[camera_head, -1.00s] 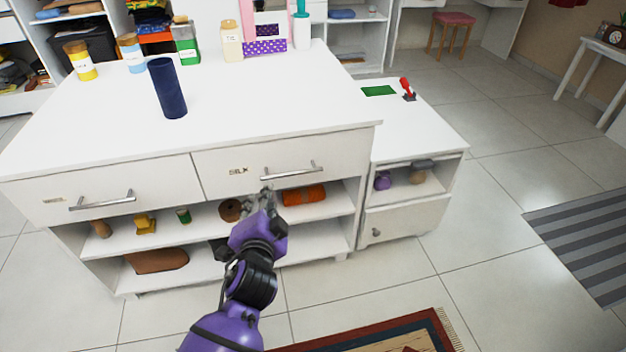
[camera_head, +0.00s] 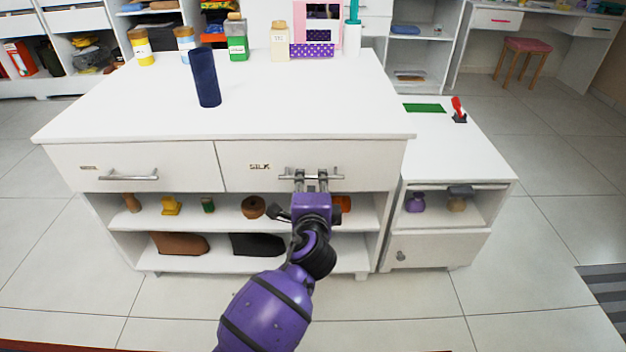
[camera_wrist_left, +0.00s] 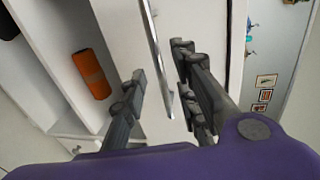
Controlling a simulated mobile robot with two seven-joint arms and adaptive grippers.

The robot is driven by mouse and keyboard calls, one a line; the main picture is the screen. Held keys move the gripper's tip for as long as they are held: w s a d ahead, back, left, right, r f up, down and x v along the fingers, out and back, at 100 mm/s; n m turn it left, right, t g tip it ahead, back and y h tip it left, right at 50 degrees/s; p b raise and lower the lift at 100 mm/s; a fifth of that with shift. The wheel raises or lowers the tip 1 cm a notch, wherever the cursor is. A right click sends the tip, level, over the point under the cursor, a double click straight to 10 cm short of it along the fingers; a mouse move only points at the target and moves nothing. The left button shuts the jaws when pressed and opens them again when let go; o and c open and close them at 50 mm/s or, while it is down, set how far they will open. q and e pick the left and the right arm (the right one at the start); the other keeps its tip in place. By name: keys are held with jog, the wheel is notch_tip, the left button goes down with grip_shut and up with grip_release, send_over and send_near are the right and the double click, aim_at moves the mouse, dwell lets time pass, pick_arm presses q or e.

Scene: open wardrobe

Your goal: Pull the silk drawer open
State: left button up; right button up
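The drawer labelled SILK (camera_head: 240,180) is the right-hand drawer under the white table top, and its front looks flush with the drawer beside it. Its horizontal metal handle (camera_head: 338,174) is partly hidden by my left gripper (camera_head: 311,178), which reaches the handle from the front. In the left wrist view, the handle bar (camera_wrist_left: 153,35) runs between the two spread fingers of the left gripper (camera_wrist_left: 160,70), with a gap visible on the side of the left finger. The left gripper is open around the bar. My right gripper is not in view.
A second drawer (camera_head: 135,166) with its own handle is to the left. Open shelves below hold small items, including an orange roll (camera_wrist_left: 91,73). A dark blue cylinder (camera_head: 206,78) stands on the table top. A lower white cabinet (camera_head: 440,249) stands at the right.

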aim_at(312, 178)
pick_arm(q)
jog(key=shift+w+f+b, duration=0.25)
jog(key=shift+w, duration=0.7)
jog(key=shift+w+f+b, duration=0.2)
jog(key=shift+w+b, duration=0.05)
jog(key=shift+w, duration=0.7)
grip_shut()
